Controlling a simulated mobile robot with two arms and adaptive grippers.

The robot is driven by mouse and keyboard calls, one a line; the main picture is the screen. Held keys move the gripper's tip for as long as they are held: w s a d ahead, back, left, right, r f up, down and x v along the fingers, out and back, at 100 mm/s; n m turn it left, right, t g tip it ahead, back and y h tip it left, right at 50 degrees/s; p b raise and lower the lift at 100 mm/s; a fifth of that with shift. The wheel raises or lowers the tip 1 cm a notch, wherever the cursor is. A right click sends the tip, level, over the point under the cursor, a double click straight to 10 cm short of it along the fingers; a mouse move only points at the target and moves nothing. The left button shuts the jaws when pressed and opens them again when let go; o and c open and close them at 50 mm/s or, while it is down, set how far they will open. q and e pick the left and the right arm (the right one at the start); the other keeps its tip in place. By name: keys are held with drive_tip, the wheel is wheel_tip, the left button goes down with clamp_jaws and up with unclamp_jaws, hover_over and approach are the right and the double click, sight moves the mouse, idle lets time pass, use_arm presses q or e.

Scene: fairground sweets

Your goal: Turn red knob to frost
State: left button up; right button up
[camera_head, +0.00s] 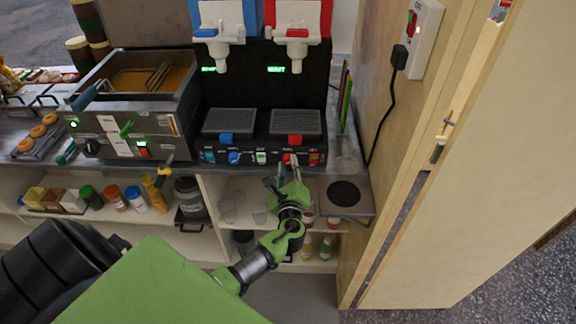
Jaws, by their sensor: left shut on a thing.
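The slush machine (265,90) stands at the back of the counter with a blue side on the left and a red side on the right. The red knob (287,158) is on its black front panel, below the right drip tray (295,122). The blue knob (234,158) is to its left. My left gripper (289,168) reaches up from below and is shut on the red knob, partly hiding it. The marks around the knob are too small to read. My right gripper is not in view.
A fryer (135,95) stands on the left of the counter, with doughnuts (37,132) beside it. Shelves below hold bottles (135,198) and cups. A round black hotplate (344,193) lies right of my gripper. A wooden wall (400,150) bounds the right side.

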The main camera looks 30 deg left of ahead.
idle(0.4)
use_arm(q)
drive_tip(key=o, duration=1.1)
drive_tip(key=v, duration=1.2)
drive_tip(key=s+d+f+n+g+h, duration=0.1)
drive_tip(key=s+f+n+g+h, duration=0.3)
drive_tip(key=f, duration=0.7)
drive_tip(key=s+d+f+g, duration=0.1)
drive_tip(key=s+f, duration=0.5)
drive_tip(key=f, duration=0.5)
drive_tip(key=s+d+f+n+g+h, duration=0.1)
drive_tip(key=s+f+n+g+h, duration=0.3)
drive_tip(key=f, duration=0.7)
drive_tip(key=s+d+f+n+g, duration=0.2)
drive_tip(key=s+f+n, duration=0.3)
drive_tip(key=s, duration=0.9)
drive_tip(key=s+d+f+n+g+h, duration=0.1)
drive_tip(key=s+d+f+n, duration=0.1)
drive_tip(key=s+f+n, duration=0.3)
drive_tip(key=s+f, duration=0.4)
drive_tip(key=s, duration=0.5)
drive_tip(key=shift+s+n+g+h, duration=0.2)
drive_tip(key=shift+n+g+h, duration=0.1)
drive_tip(key=shift+n+g, duration=0.1)
